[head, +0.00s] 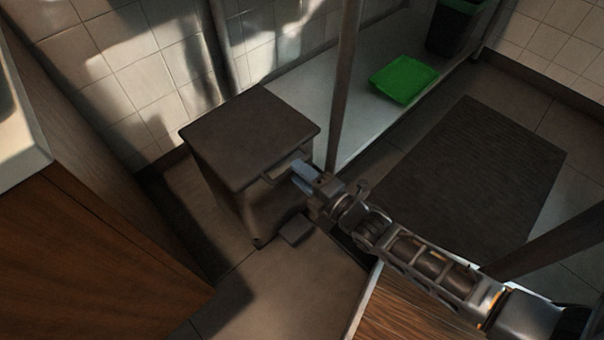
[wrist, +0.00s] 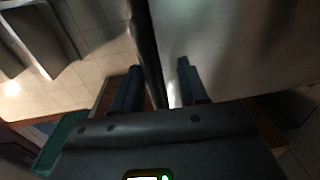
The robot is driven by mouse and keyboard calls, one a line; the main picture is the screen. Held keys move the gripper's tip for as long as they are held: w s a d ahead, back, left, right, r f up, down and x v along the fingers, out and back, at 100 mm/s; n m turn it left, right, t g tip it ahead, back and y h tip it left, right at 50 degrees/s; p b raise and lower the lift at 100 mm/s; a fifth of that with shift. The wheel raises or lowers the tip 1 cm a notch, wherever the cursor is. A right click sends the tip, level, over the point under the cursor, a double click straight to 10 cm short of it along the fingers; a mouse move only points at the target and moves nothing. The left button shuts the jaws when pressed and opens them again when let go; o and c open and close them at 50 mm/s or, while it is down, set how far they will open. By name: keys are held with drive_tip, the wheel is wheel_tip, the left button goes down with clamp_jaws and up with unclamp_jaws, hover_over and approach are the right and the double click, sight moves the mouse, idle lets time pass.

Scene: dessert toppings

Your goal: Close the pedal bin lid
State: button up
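The pedal bin (head: 235,190) is a dark, boxy bin left of the middle in the head view. Its square lid (head: 250,135) lies flat over the body, with no gap that I can make out. A handle (head: 283,168) sticks out at the front below the lid's edge, and the pedal (head: 295,230) is low at the front. My gripper (head: 303,178) is at the bin's front right, close to the handle; contact cannot be told. In the wrist view my gripper (wrist: 157,82) has its two fingers apart, with a dark bar and a grey panel beyond them.
A thin upright post (head: 345,80) stands just right of the bin. Behind it, a green tray (head: 403,79) lies on a pale surface. A dark mat (head: 470,170) covers floor at right. A wooden cabinet (head: 90,250) stands at left. Open floor lies in front of the bin.

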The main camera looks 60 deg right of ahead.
drive_tip(key=p+v, duration=0.2)
drive_tip(key=v, duration=0.5)
drive_tip(key=shift+s, duration=0.35)
drive_tip(key=shift+a, duration=0.15)
drive_tip(key=shift+r, duration=0.1)
drive_tip(key=s+a+r+m+g+y, duration=0.1)
drive_tip(key=s+a+r+m+y, duration=0.1)
drive_tip(key=s+a+r+m, duration=0.45)
drive_tip(key=s+a+r+m+y, duration=0.1)
drive_tip(key=s+a+r+m, duration=0.25)
drive_tip(key=r, duration=0.55)
drive_tip(key=s+a+r+m+g+y, duration=0.1)
drive_tip(key=s+a+r+m+y, duration=0.1)
drive_tip(key=s+a+r+m, duration=0.45)
wheel_tip(320, 180, up, 27)
drive_tip(key=w+d+n+p, duration=0.1)
drive_tip(key=w+d+p, duration=0.1)
drive_tip(key=p, duration=2.4)
drive_tip(key=shift+w+d+n+p, duration=0.3)
drive_tip(key=shift+w+d+n, duration=0.05)
drive_tip(key=shift+w+d, duration=0.1)
